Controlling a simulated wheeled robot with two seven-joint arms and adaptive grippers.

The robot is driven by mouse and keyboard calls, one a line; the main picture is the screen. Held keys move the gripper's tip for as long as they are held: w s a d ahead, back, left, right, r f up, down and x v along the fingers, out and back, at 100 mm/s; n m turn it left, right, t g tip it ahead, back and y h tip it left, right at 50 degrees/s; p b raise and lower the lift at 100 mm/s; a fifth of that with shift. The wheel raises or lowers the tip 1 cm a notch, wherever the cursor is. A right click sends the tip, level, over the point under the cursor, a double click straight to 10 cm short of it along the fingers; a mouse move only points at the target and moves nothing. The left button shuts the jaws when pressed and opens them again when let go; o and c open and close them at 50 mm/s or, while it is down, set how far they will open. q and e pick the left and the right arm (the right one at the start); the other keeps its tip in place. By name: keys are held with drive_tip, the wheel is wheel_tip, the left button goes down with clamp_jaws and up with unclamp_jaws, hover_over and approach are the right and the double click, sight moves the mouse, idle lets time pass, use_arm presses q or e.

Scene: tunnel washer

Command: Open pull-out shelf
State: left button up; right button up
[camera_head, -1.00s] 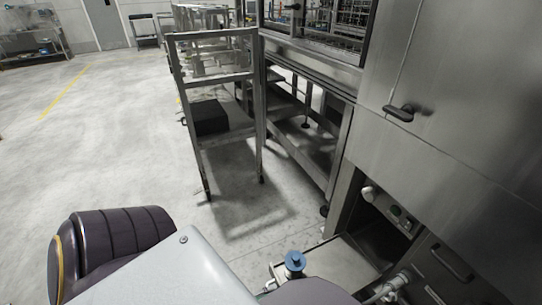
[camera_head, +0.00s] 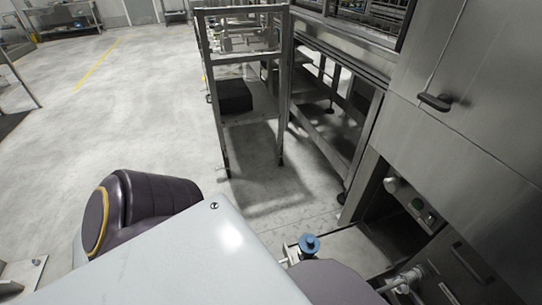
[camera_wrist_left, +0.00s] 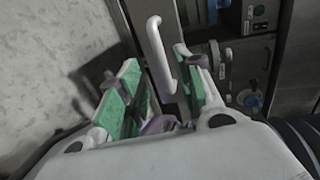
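A pale upright bar handle (camera_wrist_left: 158,50) stands on a metal front in the left wrist view. My left gripper (camera_wrist_left: 161,88) is open, its green-padded fingers spread, with the handle just ahead and between them in the picture. I cannot tell whether a finger touches it. In the head view, a flat grey metal surface (camera_head: 355,250), possibly the pull-out shelf, lies low at the washer's opening, partly covered by my arm. My left gripper is hidden there behind my arm. My right gripper is in neither view.
The steel washer (camera_head: 480,130) with a black door handle (camera_head: 434,102) fills the right side. A blue knob (camera_head: 309,244) sits by the low opening. The floor at left is mostly clear.

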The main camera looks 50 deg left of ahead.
use_arm(q)
drive_tip(key=shift+v, duration=1.75)
drive_tip(key=shift+s, duration=0.1)
